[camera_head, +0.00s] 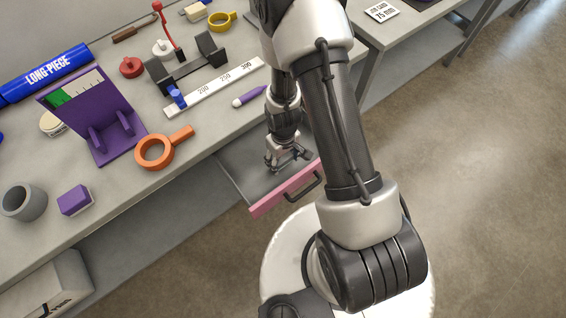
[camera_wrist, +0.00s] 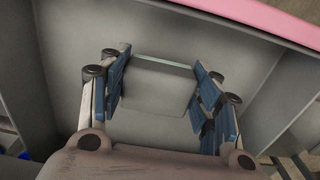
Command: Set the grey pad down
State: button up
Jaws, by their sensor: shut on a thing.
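My gripper (camera_head: 287,160) is inside the open drawer, pointing down, on the far side of its pink front (camera_head: 286,190). In the wrist view, my gripper (camera_wrist: 160,95) has its blue-padded fingers on both sides of the grey pad (camera_wrist: 158,90), a grey block with a pale greenish edge. The pad is held between the fingers, over the grey drawer floor (camera_wrist: 150,28). I cannot tell whether it touches the floor. In the head view I cannot make out the pad.
The drawer walls stand close around my gripper. On the bench above are an orange ring (camera_head: 154,152), a purple stand (camera_head: 100,120), a white ruler (camera_head: 215,88), a purple block (camera_head: 75,200), a grey cup (camera_head: 22,202) and a blue pipe (camera_head: 45,75). A dark handle (camera_head: 304,186) sticks out of the drawer front.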

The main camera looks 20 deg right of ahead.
aim_at(283, 163)
jog(key=shift+f+b, duration=0.6)
jog(key=shift+f, duration=0.85)
jog(key=shift+f, duration=0.15)
jog(key=o, duration=0.9)
